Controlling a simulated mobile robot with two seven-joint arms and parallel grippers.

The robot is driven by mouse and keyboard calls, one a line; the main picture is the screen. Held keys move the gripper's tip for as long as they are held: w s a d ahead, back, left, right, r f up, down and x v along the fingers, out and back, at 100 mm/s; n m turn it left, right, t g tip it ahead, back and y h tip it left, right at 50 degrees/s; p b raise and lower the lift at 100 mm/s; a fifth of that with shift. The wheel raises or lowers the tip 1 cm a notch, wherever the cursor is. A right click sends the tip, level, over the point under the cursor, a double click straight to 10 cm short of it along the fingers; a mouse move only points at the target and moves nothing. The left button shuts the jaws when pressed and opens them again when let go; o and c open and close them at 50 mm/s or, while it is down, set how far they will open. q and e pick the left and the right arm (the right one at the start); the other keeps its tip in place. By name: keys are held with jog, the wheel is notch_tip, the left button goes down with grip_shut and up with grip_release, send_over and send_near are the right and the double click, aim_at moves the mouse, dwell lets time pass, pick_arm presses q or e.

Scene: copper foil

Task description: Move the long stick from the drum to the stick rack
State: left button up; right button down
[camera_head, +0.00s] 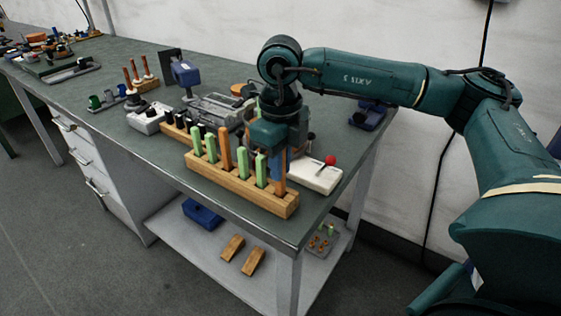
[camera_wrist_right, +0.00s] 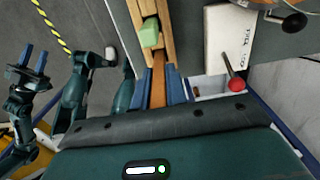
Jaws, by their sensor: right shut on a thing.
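A long wooden block rack (camera_head: 232,181) stands along the table's front edge, with several upright green and orange-brown sticks in it. My right gripper (camera_head: 280,155) is above the rack's right end, pointing down. It is shut on an orange-brown stick (camera_head: 281,183), which also shows between the blue fingers in the right wrist view (camera_wrist_right: 158,85). The stick's lower end is at the rack's right end; I cannot tell whether it is seated in a slot. I cannot make out which thing is the drum. My left gripper (camera_wrist_right: 34,60) shows only in the right wrist view, fingers apart and empty.
A white box with a red knob (camera_head: 331,160) stands close right of the gripper. A grey machine (camera_head: 216,109) is behind the rack. A small wooden stand with copper-coloured sticks (camera_head: 149,84) is farther left. The table's front edge is just before the rack.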

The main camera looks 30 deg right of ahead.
jog(key=shift+f, duration=0.15)
jog(key=c, duration=1.3)
grip_release()
jog(key=shift+r+p, duration=0.65)
jog(key=shift+r, duration=0.45)
jog(key=shift+r+p, duration=2.3)
jog(key=shift+r, duration=1.15)
